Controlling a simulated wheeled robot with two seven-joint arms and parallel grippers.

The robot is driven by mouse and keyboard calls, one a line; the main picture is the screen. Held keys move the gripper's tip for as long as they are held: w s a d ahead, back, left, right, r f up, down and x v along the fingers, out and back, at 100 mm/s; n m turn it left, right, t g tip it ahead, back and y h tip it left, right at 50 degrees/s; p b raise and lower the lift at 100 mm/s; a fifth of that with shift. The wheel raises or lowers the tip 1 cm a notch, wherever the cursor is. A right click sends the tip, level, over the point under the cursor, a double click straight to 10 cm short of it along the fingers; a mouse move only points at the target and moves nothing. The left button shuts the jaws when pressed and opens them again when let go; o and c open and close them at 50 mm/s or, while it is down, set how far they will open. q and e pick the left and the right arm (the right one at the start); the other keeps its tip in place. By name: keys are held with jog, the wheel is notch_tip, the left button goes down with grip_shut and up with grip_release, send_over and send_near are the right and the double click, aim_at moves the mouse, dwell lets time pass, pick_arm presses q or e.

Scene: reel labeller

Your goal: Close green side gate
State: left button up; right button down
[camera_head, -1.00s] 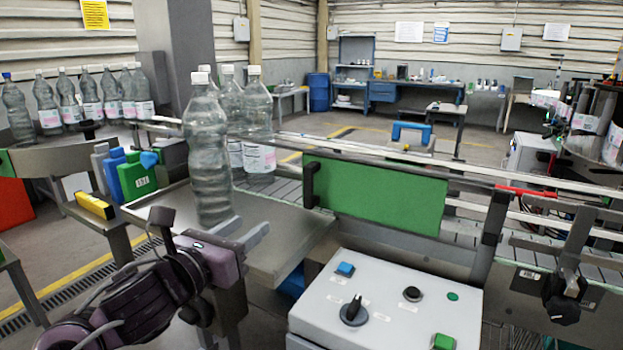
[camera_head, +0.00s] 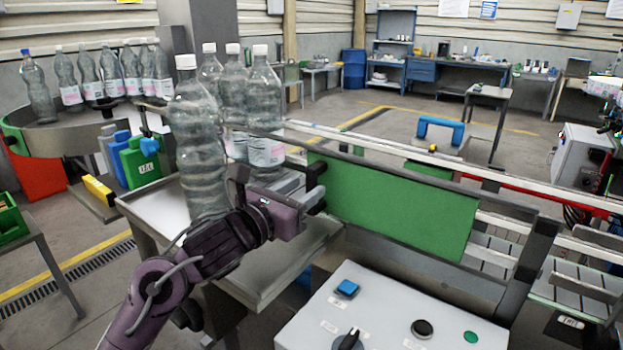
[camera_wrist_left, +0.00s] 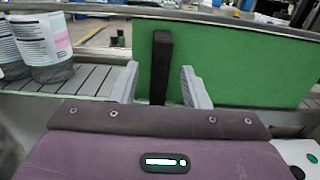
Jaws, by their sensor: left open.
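The green side gate (camera_head: 400,207) is a flat green panel in a dark frame along the near side of the conveyor. Its dark upright handle (camera_head: 316,172) is at its left end. In the left wrist view the gate (camera_wrist_left: 235,60) fills the upper right, and the handle (camera_wrist_left: 161,68) stands between my fingers. My left gripper (camera_head: 312,190) is at the handle, open, with a finger on each side in the wrist view (camera_wrist_left: 160,82). I see gaps beside the handle, so it is not clamped. My right gripper is not in view.
An unlabelled clear bottle (camera_head: 199,150) stands on the steel plate left of the gate, behind my left arm. Labelled bottles (camera_head: 265,110) stand on the conveyor behind it. A grey control box (camera_head: 385,310) with buttons sits just below the gate.

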aim_at(309, 187)
pick_arm(q)
jog(key=x, duration=0.3)
jog(key=shift+w+d, duration=0.1)
jog(key=shift+f, duration=0.1)
grip_shut()
